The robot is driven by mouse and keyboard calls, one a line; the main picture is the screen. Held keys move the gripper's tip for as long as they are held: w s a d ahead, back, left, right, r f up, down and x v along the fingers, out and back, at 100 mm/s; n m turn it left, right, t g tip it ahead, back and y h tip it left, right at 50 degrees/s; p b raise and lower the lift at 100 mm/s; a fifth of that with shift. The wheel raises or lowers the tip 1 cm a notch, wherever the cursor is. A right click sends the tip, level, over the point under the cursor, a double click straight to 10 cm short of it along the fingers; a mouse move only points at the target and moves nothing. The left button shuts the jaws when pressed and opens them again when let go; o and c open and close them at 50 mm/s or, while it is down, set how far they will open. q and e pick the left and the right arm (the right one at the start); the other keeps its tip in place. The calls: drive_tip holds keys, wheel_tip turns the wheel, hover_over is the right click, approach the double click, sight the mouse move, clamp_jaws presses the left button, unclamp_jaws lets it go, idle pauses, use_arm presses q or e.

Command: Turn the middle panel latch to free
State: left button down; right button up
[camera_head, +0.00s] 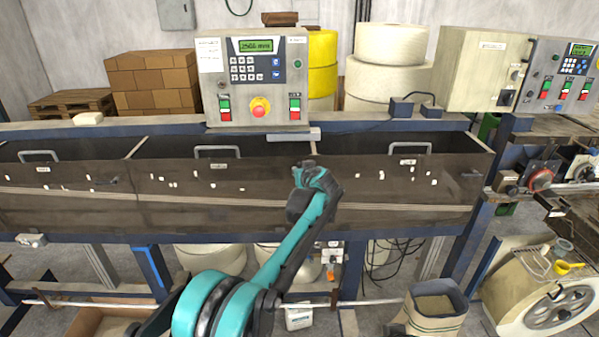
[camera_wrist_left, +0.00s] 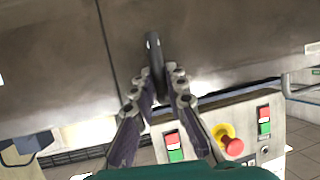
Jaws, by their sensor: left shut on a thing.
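The middle panel (camera_head: 225,178) is a dark brown front board with a grey bow handle (camera_head: 217,151) on its top edge. Its latch is hidden behind my arm in the head view. In the left wrist view the latch (camera_wrist_left: 153,46) is a short dark bar standing out from the brown panel (camera_wrist_left: 190,35). My left gripper (camera_head: 314,174) is at the right part of the middle panel. In the wrist view its two fingers (camera_wrist_left: 163,82) are closed on the latch, one on each side. My right gripper is not in view.
A control box (camera_head: 255,80) with a red emergency button stands above the middle panel. The left and right panels have similar dark latches; the right one (camera_head: 471,175) is in plain view. An open paper sack (camera_head: 435,307) stands on the floor below.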

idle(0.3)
use_arm(q)
drive_tip(key=c, duration=1.5)
unclamp_jaws()
drive_tip(key=shift+c, duration=0.2)
drive_tip(key=v, duration=1.2)
